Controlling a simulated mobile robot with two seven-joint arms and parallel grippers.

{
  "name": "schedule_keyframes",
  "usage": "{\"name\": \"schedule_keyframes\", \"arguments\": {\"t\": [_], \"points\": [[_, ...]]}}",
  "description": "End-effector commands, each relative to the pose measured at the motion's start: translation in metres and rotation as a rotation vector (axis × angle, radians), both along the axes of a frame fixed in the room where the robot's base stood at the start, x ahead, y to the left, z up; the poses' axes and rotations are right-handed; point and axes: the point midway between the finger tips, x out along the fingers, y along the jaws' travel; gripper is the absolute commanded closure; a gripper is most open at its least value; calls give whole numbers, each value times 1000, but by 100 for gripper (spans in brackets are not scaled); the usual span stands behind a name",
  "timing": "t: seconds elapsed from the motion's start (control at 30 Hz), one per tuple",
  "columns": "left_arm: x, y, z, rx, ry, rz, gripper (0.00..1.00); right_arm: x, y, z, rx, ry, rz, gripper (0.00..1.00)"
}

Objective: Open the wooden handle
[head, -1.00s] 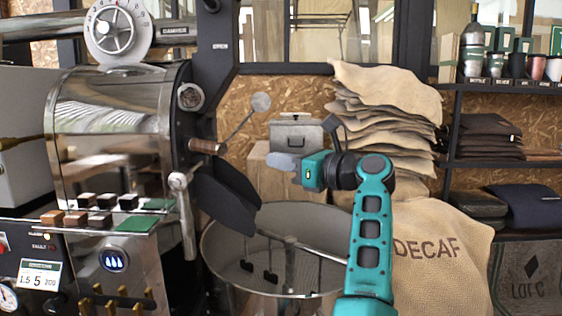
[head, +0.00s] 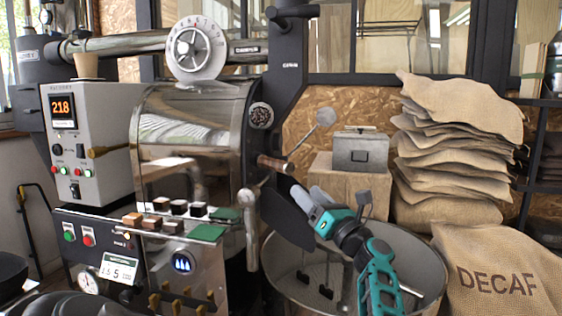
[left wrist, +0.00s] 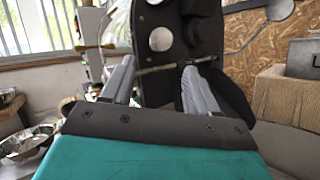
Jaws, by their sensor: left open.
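The wooden handle (head: 275,163) is a short brown grip on the front plate of the shiny roaster drum (head: 188,140), above the black chute flap (head: 284,212). My left gripper (head: 317,208) is in front of the roaster, below and to the right of the handle and apart from it. Its grey fingers are parted and hold nothing. In the left wrist view the open fingers (left wrist: 157,85) point at the black roaster front (left wrist: 178,50). A thin brownish rod (left wrist: 158,69) shows between them; I cannot tell if it is the handle. My right gripper is not in view.
The round metal cooling bin (head: 425,262) stands below my left arm. A grey metal box (head: 361,150) sits on a wooden block behind. Stacked burlap sacks (head: 450,140) and a DECAF sack (head: 505,275) are at the right. A control panel (head: 92,140) is at the left.

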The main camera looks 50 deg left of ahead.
Motion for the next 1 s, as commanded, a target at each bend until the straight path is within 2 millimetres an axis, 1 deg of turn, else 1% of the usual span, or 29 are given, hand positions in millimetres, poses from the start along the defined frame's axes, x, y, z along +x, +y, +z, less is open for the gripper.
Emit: {"name": "schedule_keyframes", "arguments": {"t": [0.17,0.4,0.6,0.7,0.8,1.0], "points": [[-1,21,10,2,-2,3,41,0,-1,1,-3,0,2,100],[-2,69,28,2,-1,3,41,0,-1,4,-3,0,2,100],[-3,100,41,1,-1,3,41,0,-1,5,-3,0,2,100],[-3,110,44,1,-1,0,41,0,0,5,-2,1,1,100],[-3,116,46,0,-1,1,41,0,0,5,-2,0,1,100],[-3,118,47,0,-1,1,41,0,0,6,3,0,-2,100]]}}
